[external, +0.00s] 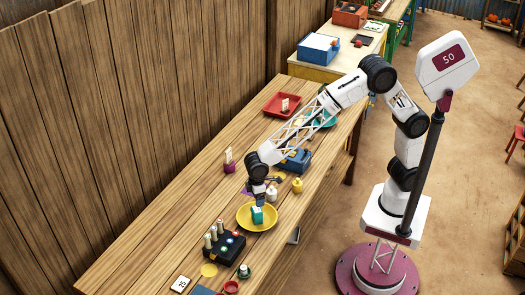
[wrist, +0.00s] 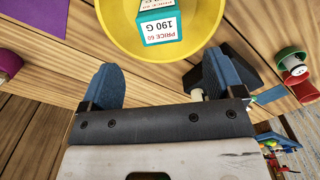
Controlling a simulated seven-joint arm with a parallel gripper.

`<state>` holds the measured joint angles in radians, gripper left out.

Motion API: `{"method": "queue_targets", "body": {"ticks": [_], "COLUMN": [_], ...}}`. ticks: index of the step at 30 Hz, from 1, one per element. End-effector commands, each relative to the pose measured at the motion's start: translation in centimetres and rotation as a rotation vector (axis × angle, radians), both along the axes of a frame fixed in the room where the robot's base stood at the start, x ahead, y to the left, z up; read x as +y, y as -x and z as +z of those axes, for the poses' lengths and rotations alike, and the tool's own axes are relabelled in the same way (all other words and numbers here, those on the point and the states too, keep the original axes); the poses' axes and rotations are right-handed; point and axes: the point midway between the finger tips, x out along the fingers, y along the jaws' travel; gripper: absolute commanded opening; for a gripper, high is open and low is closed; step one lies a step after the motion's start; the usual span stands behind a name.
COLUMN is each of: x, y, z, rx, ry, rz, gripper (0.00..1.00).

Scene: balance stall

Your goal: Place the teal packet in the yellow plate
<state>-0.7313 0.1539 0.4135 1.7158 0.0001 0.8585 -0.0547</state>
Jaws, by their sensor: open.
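The teal packet (external: 257,215) sits inside the yellow plate (external: 268,226) on the wooden table. My gripper (external: 259,199) is just above the plate in the external view, close to the packet. In the wrist view its two blue fingers (wrist: 160,82) are spread wide with nothing between them. The packet lies beyond the fingertips, apart from them. The packet's far end is cut off by the wrist frame.
A red tray (external: 281,104) lies farther back. The table's left side is mostly clear.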

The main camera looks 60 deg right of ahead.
Motion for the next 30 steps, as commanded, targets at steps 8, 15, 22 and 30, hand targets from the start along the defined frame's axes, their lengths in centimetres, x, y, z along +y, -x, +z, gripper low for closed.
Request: {"method": "queue_targets", "body": {"ticks": [8, 15, 22, 30], "x": [0.0, -2.0, -8.2, -18.3], "y": [0.0, -0.3, -0.5, 1.0], "z": [0.0, 1.4, 5.1, 10.6], "rx": [0.0, -0.006, -0.024, -0.057], "ry": [0.0, -0.005, -0.018, -0.04], "rz": [0.0, -0.023, -0.094, -0.214], "gripper": [0.87, 0.87, 0.87, 0.87]}}
